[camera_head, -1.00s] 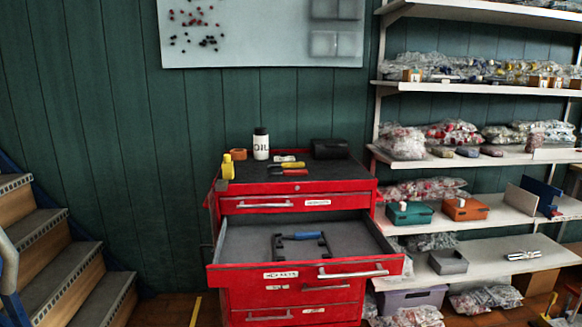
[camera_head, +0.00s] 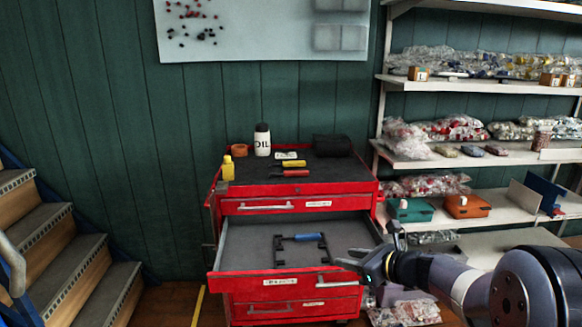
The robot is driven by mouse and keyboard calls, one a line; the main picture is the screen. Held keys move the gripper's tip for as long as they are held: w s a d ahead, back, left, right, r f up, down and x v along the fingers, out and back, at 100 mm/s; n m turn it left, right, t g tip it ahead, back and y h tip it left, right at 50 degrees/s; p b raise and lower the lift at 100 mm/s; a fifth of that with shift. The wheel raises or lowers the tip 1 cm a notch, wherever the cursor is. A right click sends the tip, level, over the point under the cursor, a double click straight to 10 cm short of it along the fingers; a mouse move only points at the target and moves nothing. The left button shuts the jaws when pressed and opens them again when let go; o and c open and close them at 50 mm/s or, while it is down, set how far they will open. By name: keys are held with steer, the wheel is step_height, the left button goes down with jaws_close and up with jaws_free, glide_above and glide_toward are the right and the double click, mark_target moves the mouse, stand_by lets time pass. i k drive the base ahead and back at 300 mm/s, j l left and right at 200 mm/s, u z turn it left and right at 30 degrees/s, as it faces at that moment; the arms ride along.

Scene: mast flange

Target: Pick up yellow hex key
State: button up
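A yellow-handled tool (camera_head: 293,163) lies on the black top of the red tool chest (camera_head: 226,202), just behind a red-handled one (camera_head: 291,173). It is too small to tell whether it is a hex key. The open drawer (camera_head: 345,238) holds a black rack with a blue-handled tool (camera_head: 303,237) across it. No yellow hex key shows clearly in the drawer. My gripper (camera_head: 367,247) is at the drawer's front right corner in the picture, and looks open and empty, its fingers spread apart.
A white oil bottle (camera_head: 262,140), a yellow bottle-like item (camera_head: 228,169), an orange roll (camera_head: 239,151) and a black case (camera_head: 333,146) stand on the chest. Shelves with bags and a green box (camera_head: 411,209) are at right. Stairs (camera_head: 75,268) are at left.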

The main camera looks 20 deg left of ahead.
mark_target(286, 164)
steer(key=i+l+u, duration=0.45)
steer(key=i+l, duration=0.15)
steer(key=i, duration=0.2)
steer(key=i+l+u, duration=0.4)
steer(key=i+l, duration=0.25)
steer(key=l, duration=0.2)
steer(key=i+l+u, duration=0.2)
steer(key=i+l, duration=0.15)
steer(key=i+l+u, duration=0.45)
steer(key=i+l, duration=0.2)
steer(key=l, duration=0.2)
steer(key=i+l+u, duration=0.25)
steer(key=l, duration=0.25)
steer(key=i+l, duration=0.15)
